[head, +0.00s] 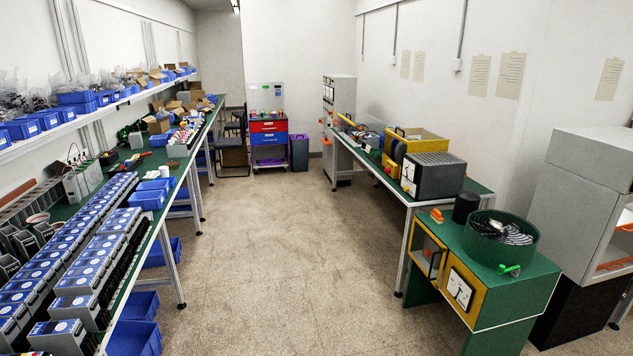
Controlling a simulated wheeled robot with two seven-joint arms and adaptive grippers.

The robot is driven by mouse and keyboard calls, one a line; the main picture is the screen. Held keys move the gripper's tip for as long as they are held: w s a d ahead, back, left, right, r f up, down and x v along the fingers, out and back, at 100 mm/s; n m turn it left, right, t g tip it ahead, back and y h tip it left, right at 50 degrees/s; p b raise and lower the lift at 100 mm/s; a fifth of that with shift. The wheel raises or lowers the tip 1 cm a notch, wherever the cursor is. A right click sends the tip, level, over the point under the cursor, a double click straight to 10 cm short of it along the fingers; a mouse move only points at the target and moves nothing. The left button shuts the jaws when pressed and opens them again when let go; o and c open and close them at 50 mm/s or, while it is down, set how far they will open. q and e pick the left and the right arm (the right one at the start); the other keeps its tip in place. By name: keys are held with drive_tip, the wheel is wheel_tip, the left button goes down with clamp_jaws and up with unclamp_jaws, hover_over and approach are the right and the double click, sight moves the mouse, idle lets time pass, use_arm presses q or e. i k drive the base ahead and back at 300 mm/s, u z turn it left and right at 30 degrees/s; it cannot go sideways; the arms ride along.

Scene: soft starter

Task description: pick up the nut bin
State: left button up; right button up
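Several blue bins are in the head view, and I cannot tell which one is the nut bin. Two small blue bins (147,200) sit close together at the right edge of the left green bench (117,181). More blue bins (44,120) stand in a row on the shelf above that bench. Larger blue bins (133,325) are below the bench. The contents of the bins are too small to make out. Neither of my grippers is in view.
Rows of grey-and-blue units (75,280) fill the near part of the left bench. An open floor aisle (270,250) runs between the benches. At right stand a green bench with a fan (503,228) and a grey cabinet (580,190). A red-and-blue drawer cart (268,135) stands at the back.

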sight(164, 185)
drive_tip(key=z, duration=0.45)
drive_tip(key=i, duration=2.15)
drive_tip(key=u, duration=0.4)
drive_tip(key=i, duration=1.3)
drive_tip(key=u, duration=1.65)
drive_tip(key=i, duration=0.65)
drive_tip(key=u, duration=0.4)
